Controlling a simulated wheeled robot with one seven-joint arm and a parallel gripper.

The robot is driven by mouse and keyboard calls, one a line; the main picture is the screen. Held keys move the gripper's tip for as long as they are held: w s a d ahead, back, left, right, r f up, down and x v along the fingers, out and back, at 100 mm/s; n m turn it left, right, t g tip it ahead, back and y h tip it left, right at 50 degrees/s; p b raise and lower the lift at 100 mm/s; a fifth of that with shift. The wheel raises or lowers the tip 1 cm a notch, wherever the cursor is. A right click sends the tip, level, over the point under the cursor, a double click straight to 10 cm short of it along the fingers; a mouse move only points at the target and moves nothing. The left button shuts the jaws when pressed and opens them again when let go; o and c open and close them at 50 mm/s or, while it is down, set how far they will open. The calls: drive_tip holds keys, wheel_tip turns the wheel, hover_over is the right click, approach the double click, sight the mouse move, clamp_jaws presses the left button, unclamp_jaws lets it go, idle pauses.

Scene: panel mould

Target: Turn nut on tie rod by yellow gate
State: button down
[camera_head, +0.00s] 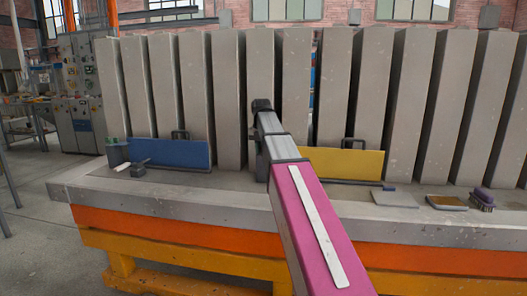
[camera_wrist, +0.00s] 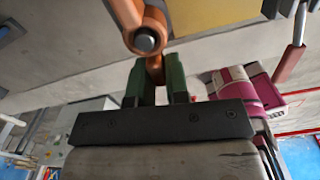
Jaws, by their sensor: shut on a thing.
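The yellow gate (camera_head: 350,163) stands on the bench at the foot of the grey panels, right of my arm in the head view. Part of it shows at the top of the wrist view (camera_wrist: 208,14). An orange-brown winged nut (camera_wrist: 127,12) sits around the grey round end of the tie rod (camera_wrist: 146,41) in the wrist view. One wing points up-left and the other points down between my fingers. My gripper (camera_wrist: 158,72) has green fingers shut on that lower wing. In the head view my arm hides the nut, and my fingers cannot be made out.
A blue gate (camera_head: 180,154) stands left of my arm. A dark tool (camera_head: 140,168) lies near it. A grey plate (camera_head: 396,199), a flat float (camera_head: 447,202) and a purple brush (camera_head: 482,199) lie on the bench (camera_head: 235,193) at right. Tall grey panels (camera_head: 385,95) rise behind.

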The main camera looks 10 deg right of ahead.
drive_tip(key=shift+w+n, duration=0.15)
drive_tip(key=shift+n, duration=0.35)
